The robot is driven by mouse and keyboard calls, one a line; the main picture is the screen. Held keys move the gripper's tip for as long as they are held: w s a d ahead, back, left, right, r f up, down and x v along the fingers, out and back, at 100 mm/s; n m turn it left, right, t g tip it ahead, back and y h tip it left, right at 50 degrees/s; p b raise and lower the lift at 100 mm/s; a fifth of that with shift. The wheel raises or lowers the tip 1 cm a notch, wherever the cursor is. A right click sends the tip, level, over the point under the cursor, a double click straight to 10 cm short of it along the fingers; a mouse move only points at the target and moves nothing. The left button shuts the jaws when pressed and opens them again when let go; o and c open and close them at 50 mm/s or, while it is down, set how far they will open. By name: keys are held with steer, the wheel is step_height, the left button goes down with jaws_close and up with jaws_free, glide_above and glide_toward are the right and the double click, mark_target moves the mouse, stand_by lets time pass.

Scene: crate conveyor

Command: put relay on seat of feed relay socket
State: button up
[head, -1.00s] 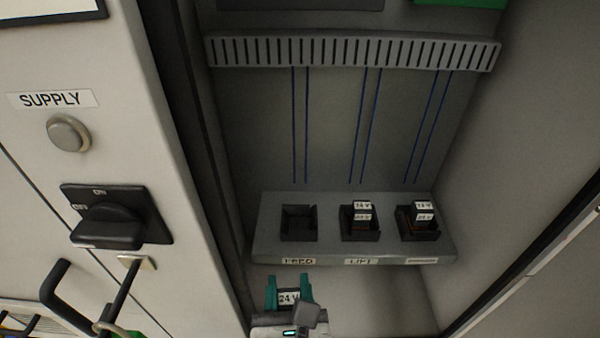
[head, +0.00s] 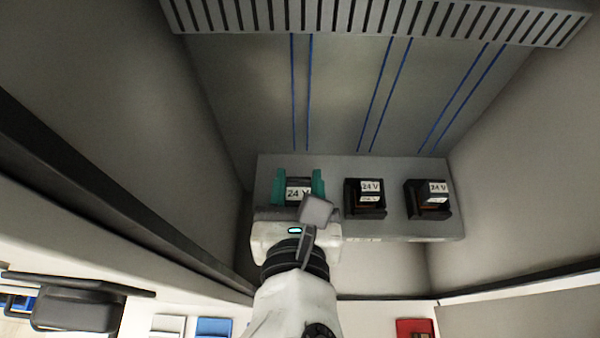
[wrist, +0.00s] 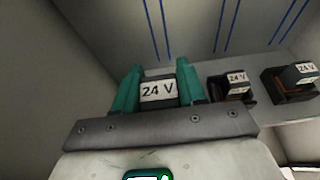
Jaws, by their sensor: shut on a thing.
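My gripper (head: 298,188) has teal fingers and is shut on a dark relay (head: 298,194) with a white "24 V" label. The relay also shows between the fingers in the wrist view (wrist: 159,91). In the head view it is over the left end of the shelf, where the feed relay socket is. That socket is hidden behind the relay and gripper, so I cannot tell whether the relay touches its seat.
Two more sockets with "24 V" relays stand to the right, the middle one (head: 365,198) and the right one (head: 429,199), on the grey shelf (head: 393,222). A slotted wire duct (head: 370,18) runs above. Cabinet walls close in on both sides.

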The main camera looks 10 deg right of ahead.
steer(key=b, duration=0.1)
glide_above(300, 179)
steer(key=s, duration=0.3)
steer(key=f, duration=0.5)
steer(key=shift+w+a+f, duration=0.2)
steer(key=shift+w+f, duration=0.05)
steer(key=shift+w+f+b, duration=0.15)
steer(key=shift+w+b, duration=0.1)
steer(key=shift+b, duration=0.25)
steer(key=f+b, duration=0.2)
steer(key=shift+w+d+b, duration=0.1)
steer(key=shift+w+b, duration=0.3)
steer(key=f+b, duration=0.1)
steer(key=b, duration=0.2)
steer(key=shift+f, duration=0.4)
steer(key=shift+f, duration=0.1)
steer(key=o, duration=1.1)
